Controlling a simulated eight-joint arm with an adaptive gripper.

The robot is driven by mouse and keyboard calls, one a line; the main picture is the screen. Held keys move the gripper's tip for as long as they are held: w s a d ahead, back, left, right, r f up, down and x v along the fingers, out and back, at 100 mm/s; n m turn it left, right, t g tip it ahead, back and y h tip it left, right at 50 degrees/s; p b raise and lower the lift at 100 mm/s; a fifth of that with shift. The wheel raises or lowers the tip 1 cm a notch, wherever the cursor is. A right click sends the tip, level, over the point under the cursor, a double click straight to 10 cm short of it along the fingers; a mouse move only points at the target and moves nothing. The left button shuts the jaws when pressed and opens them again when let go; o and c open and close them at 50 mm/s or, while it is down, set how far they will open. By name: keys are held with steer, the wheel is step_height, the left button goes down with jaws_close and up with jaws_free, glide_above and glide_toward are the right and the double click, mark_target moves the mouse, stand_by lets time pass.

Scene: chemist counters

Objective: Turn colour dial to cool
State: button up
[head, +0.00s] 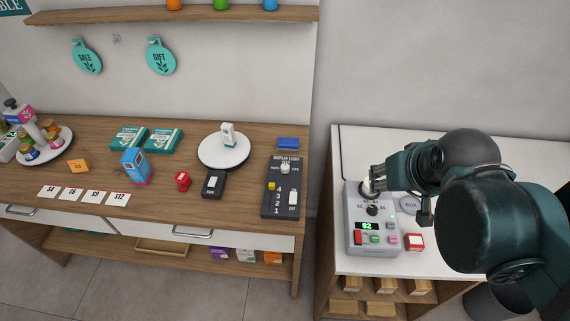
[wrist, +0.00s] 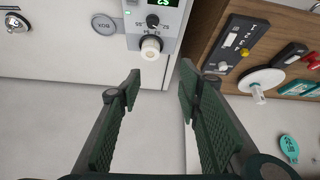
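The dark display-light panel (head: 283,190) lies on the wooden counter's right end. A pale dial (head: 285,168) sits at its far end; its pointing and most of its small label are too small to read. The panel also shows at the upper right of the wrist view (wrist: 250,45). My gripper (head: 372,181) is over the far end of the grey box on the white counter, right of the panel and apart from it. In the wrist view my gripper (wrist: 160,85) has its fingers spread, with nothing held between them.
The grey box (head: 371,245) has a lit green display, a dark knob, buttons and a white knob (wrist: 151,46) just beyond my fingertips. The panel carries a yellow slider (head: 271,186) and a white rocker (head: 293,198). A blue block (head: 288,143) lies behind it; a round white stand (head: 223,151) is left.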

steer(key=w+a+n+g+p, duration=0.25)
steer(key=w+a, duration=0.25)
steer(key=w, duration=0.3)
steer(key=n+g+p, duration=0.4)
steer(key=n, duration=0.5)
glide_toward(285, 166)
steer(key=shift+d+f, duration=0.15)
steer(key=shift+d, duration=0.05)
steer(key=shift+w+a+f, duration=0.1)
steer(key=shift+a+f, duration=0.25)
steer(key=shift+f, duration=0.2)
steer(key=shift+f, duration=0.15)
steer(key=shift+f, duration=3.7)
